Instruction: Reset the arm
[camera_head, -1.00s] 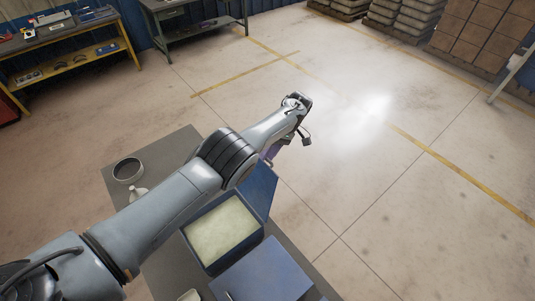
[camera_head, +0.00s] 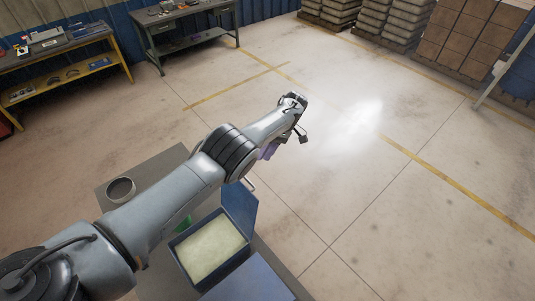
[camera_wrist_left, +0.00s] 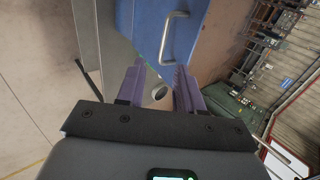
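My left arm reaches from the lower left over the table in the head view. Its gripper (camera_head: 268,150) shows only partly there, as a purple patch below the wrist. In the left wrist view the two purple fingers of the left gripper (camera_wrist_left: 158,82) stand apart, with nothing held between them. A small round grey thing (camera_wrist_left: 159,92) shows beyond the gap. A blue panel with a metal handle (camera_wrist_left: 175,38) lies beyond the fingertips. My right gripper is in neither view.
A grey table (camera_head: 150,165) carries a round dark bowl (camera_head: 120,190) and an open blue box with pale contents (camera_head: 212,250) and a raised lid (camera_head: 240,208). A blue surface (camera_head: 250,280) lies in front. Benches (camera_head: 65,65) stand back left. Floor to the right is clear.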

